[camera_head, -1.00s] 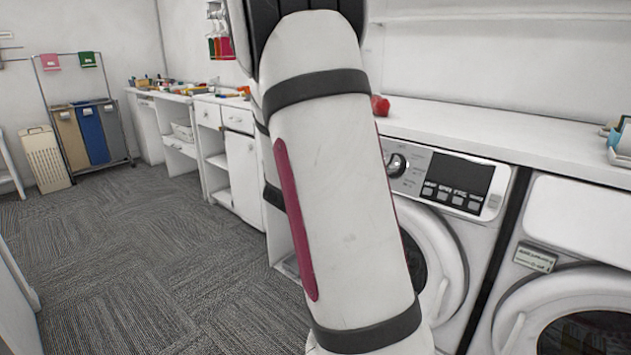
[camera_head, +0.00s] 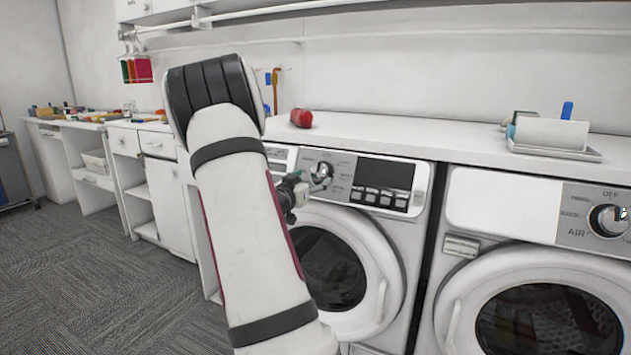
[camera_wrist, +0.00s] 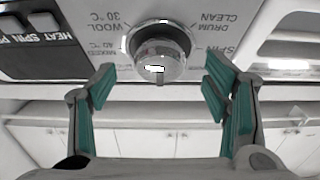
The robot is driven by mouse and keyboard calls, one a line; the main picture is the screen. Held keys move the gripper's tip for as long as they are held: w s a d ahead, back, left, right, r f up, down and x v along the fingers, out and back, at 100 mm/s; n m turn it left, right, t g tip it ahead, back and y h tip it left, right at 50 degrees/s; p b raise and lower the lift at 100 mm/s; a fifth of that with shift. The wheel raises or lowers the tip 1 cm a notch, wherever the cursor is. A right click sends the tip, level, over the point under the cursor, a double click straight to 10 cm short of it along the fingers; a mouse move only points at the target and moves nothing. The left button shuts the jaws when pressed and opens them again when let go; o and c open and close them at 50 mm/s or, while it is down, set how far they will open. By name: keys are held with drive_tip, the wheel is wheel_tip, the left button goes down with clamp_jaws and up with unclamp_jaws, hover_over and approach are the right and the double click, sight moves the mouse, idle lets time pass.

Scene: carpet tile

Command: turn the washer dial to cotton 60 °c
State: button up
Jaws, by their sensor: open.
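The washer (camera_head: 392,262) is the white front-loader in the middle of the head view, with a dial and a dark display on its panel. Its silver dial (camera_head: 322,171) is near the panel's middle and also shows in the wrist view (camera_wrist: 160,58). Upside-down labels around it there read WOOL 30 °C, MIXED 40 °C, SPIN and DRUM CLEAN. I cannot make out a cotton 60 °C label. My gripper (camera_wrist: 158,88) is open, its green-padded fingers on either side just short of the dial, with nothing between them. In the head view my gripper (camera_head: 298,190) is partly hidden by my arm.
A second machine (camera_head: 535,255) with its own dial (camera_head: 608,221) stands to the right. A red object (camera_head: 301,118) and a tray (camera_head: 552,150) lie on the counter (camera_head: 430,132) above. Buttons beside a dark display (camera_wrist: 35,45) are near the dial. Carpet floor is open at left.

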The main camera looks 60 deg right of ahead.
sight(314, 175)
drive_tip(key=shift+d, duration=1.65)
drive_tip(key=c, duration=1.1)
drive_tip(key=shift+m, duration=0.3)
drive_tip(key=m, duration=0.1)
drive_tip(key=m+g, duration=0.2)
drive_tip(key=m, duration=0.1)
drive_tip(key=shift+w+r+b, duration=0.1)
drive_tip(key=shift+w+b, duration=0.15)
drive_tip(key=shift+b, duration=0.15)
drive_tip(key=m+g, duration=0.1)
drive_tip(key=m, duration=0.1)
drive_tip(key=m+g+y+p, duration=0.1)
drive_tip(key=m, duration=0.1)
drive_tip(key=m+g+y+p, duration=0.1)
drive_tip(key=m, duration=0.1)
drive_tip(key=shift+w+d+r+m, duration=0.15)
drive_tip(key=shift+w+m, duration=0.1)
drive_tip(key=shift+m, duration=0.15)
drive_tip(key=shift+y, duration=0.3)
